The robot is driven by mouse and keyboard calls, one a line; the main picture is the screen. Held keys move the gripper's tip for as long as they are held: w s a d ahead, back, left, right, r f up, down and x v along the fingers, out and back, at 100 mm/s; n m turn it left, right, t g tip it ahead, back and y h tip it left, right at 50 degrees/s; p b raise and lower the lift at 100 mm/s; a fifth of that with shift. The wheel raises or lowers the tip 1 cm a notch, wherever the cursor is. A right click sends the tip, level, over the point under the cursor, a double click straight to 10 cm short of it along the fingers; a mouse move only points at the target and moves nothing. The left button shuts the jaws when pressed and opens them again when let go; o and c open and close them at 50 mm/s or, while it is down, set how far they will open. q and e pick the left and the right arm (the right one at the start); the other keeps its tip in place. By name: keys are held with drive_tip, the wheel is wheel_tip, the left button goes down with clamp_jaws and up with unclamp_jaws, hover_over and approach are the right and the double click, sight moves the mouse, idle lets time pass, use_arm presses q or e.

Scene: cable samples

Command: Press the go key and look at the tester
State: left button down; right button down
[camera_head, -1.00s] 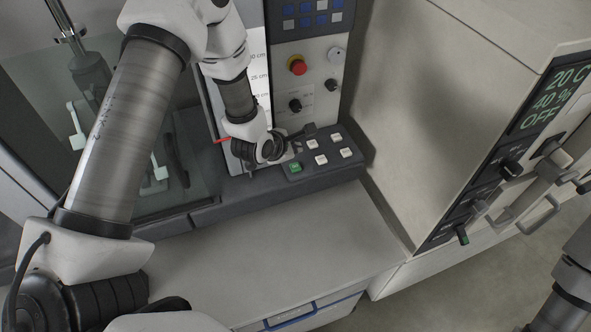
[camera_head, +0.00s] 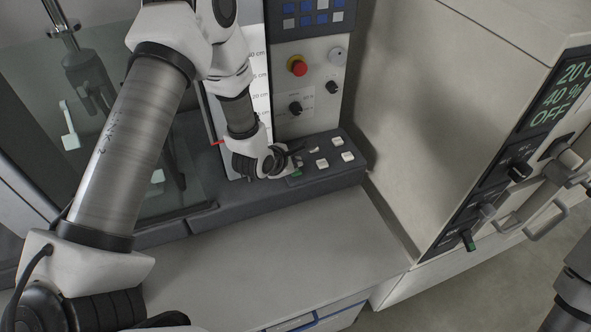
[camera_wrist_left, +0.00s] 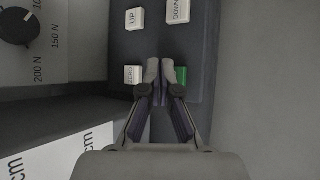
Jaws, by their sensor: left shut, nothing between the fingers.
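The tester (camera_head: 315,75) stands at the back with a dark key panel (camera_head: 335,180) at its foot. The green key (camera_head: 296,174) is mostly hidden behind my left gripper (camera_head: 288,158) in the head view. In the left wrist view the green key (camera_wrist_left: 181,75) shows just right of the fingertips, beside the white UP (camera_wrist_left: 135,18), DOWN (camera_wrist_left: 178,11) and ZERO (camera_wrist_left: 132,75) keys. My left gripper (camera_wrist_left: 160,68) is shut and empty, with its tips over the panel between ZERO and green. I cannot tell whether it touches a key. My right gripper is out of view.
The tester carries a red stop button (camera_head: 297,65) and a black knob (camera_head: 295,108). A beige cabinet (camera_head: 430,110) with a lit display reading 20 C, 40 %, OFF (camera_head: 562,97) stands close on the right. The grey bench top (camera_head: 290,250) in front is clear.

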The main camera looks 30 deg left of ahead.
use_arm(q)
drive_tip(key=shift+f, duration=0.1)
idle(0.7)
drive_tip(key=shift+f+b, duration=0.35)
drive_tip(key=shift+b, duration=0.15)
drive_tip(key=shift+f+b, duration=0.4)
drive_tip(key=shift+b, duration=0.05)
idle(0.4)
idle(0.5)
drive_tip(key=shift+r+p, duration=0.5)
drive_tip(key=shift+r, duration=0.35)
drive_tip(key=shift+r+p, duration=1.65)
drive_tip(key=shift+r, duration=0.9)
